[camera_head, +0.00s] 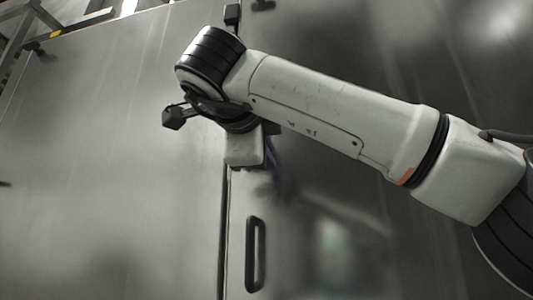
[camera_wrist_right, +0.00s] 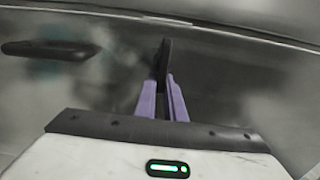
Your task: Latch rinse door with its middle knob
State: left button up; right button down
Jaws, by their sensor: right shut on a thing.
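The rinse door (camera_head: 340,230) appears to be the large steel panel right of the vertical seam, with a black bar handle (camera_head: 255,255) near its left edge. It looks flush with the panel beside it. My right gripper (camera_head: 276,170) is at the seam above the handle, largely hidden behind my wrist. In the wrist view its purple fingers (camera_wrist_right: 165,92) are shut on an upright dark piece, apparently the middle knob (camera_wrist_right: 164,53). The knob is hidden in the head view, so its turn is hard to tell. My left gripper is not in view.
Another black knob (camera_head: 232,14) sits on the seam at the top. The handle also shows left of my fingers in the wrist view (camera_wrist_right: 50,50). A metal frame (camera_head: 45,18) stands at the upper left. The left steel panel (camera_head: 110,200) is largely bare.

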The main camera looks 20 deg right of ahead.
jog(key=c, duration=1.8)
grip_release()
jog(key=shift+c, duration=0.2)
jog(key=v, duration=1)
jog(key=shift+b, duration=0.45)
jog(key=shift+a+f, duration=0.1)
jog(key=shift+a, duration=0.05)
